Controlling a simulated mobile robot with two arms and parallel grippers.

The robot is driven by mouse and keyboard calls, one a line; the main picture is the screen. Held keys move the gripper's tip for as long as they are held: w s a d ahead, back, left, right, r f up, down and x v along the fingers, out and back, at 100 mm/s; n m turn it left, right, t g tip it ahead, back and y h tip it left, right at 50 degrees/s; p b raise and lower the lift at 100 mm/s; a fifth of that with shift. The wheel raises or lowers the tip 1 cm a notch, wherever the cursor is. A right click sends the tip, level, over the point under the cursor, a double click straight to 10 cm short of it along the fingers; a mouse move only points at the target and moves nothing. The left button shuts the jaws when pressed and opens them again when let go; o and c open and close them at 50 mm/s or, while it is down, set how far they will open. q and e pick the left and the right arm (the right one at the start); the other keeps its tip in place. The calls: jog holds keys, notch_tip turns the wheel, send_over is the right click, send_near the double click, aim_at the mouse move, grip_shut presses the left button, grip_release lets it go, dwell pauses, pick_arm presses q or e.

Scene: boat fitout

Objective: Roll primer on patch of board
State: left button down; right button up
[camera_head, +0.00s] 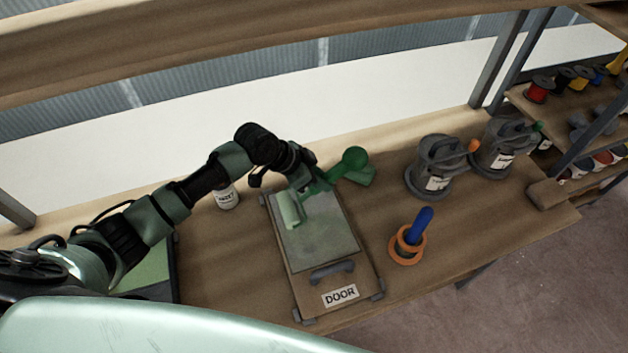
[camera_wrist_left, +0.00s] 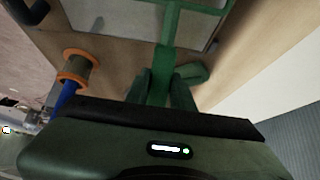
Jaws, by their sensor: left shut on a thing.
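The board (camera_head: 340,249) lies flat on the workbench, with a grey-green face, a grey handle and a "DOOR" label at its near end. A paler green-white area shows on the upper part of its face. My left gripper (camera_head: 308,182) is shut on the handle of a green paint roller. The roller's pale green sleeve (camera_head: 289,210) is over the board's upper left part and looks to be on the surface; exact contact cannot be told. In the left wrist view the gripper (camera_wrist_left: 160,90) holds the green handle, and the frame (camera_wrist_left: 172,22) extends over the board. My right gripper is not in view.
An orange ring stand with a blue handle (camera_head: 407,245) and grey lidded canisters (camera_head: 434,168) are to the right. A dark-edged green tray (camera_head: 152,270) is at left.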

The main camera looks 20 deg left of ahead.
pick_arm(q)
jog(key=shift+w+d+r, duration=0.1)
jog(key=shift+w+d, duration=0.75)
jog(key=shift+d, duration=0.25)
jog(key=shift+w+d+f+b, duration=0.1)
jog(key=shift+w+d+b, duration=0.25)
jog(key=shift+w+d, duration=0.5)
jog(key=shift+w+d+f+b, duration=0.1)
jog(key=shift+w+d+b, duration=0.35)
jog(key=shift+d, duration=0.65)
jog(key=shift+w, duration=0.1)
jog(key=w+d, duration=0.1)
jog(key=d, duration=0.1)
jog(key=w+d+b, duration=0.1)
jog(key=w, duration=0.1)
jog(key=shift+d+r, duration=0.15)
jog(key=shift+d, duration=0.25)
jog(key=shift+s+a, duration=0.1)
